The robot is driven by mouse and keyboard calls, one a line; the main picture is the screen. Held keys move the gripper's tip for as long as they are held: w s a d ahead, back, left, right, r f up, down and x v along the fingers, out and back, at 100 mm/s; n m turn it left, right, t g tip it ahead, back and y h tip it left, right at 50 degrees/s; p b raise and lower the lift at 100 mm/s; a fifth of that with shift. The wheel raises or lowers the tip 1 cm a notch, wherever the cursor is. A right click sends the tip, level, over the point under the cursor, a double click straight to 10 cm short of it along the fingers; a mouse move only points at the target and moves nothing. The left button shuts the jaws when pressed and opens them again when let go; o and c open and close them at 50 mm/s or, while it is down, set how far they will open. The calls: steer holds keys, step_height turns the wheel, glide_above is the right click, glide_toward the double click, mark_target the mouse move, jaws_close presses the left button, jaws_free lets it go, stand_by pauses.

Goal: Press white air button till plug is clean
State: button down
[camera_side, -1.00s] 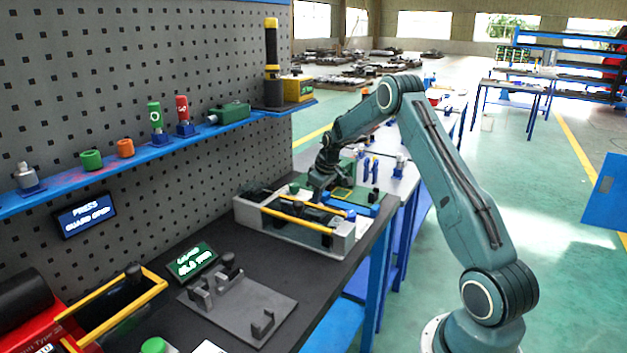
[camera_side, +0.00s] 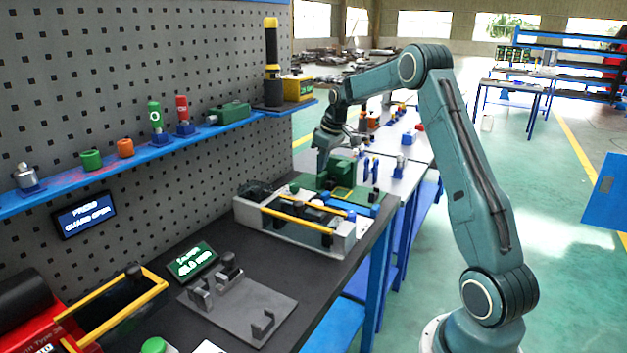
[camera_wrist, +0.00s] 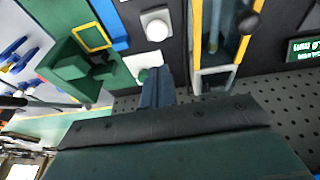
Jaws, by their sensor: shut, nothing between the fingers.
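A white round button (camera_wrist: 156,26) on a pale square base shows at the top of the wrist view. My gripper (camera_wrist: 155,73) is shut and empty below it in that view, with its fingertips over a second pale base (camera_wrist: 142,64) bearing a little green; the fingers partly hide it. In the side view my gripper (camera_side: 322,165) is above the far end of the bench, beside a green block fixture (camera_side: 341,169). The fixture also shows at left in the wrist view (camera_wrist: 82,68). I cannot make out the plug.
A grey tray (camera_side: 345,240) with yellow rails stands in front of the fixture. A green knob (camera_side: 294,188) sits behind it. A pegboard (camera_side: 130,70) with a blue shelf rises at left. A lit green display (camera_side: 191,261) stands near a grey stand (camera_side: 235,308).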

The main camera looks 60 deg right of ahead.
steer(key=shift+s+r, duration=0.2)
steer(key=shift+r, duration=0.5)
stand_by(0.4)
steer(key=s+a+r, duration=0.3)
steer(key=a+r, duration=0.1)
steer(key=a, duration=0.3)
steer(key=s+a+r+t, duration=0.1)
steer(key=s+a+r, duration=0.3)
steer(key=a, duration=0.4)
steer(key=s+a+r, duration=0.3)
steer(key=a+r, duration=0.1)
steer(key=a, duration=0.3)
steer(key=s+a+f, duration=0.1)
steer(key=s+a, duration=0.4)
steer(key=s, duration=0.4)
steer(key=s+a+f+t, duration=0.1)
steer(key=s+a+f, duration=0.1)
steer(key=s+a, duration=0.4)
steer(key=s, duration=0.4)
steer(key=shift+s+a+f, duration=0.15)
steer(key=shift+s, duration=0.1)
steer(key=shift+w, duration=0.1)
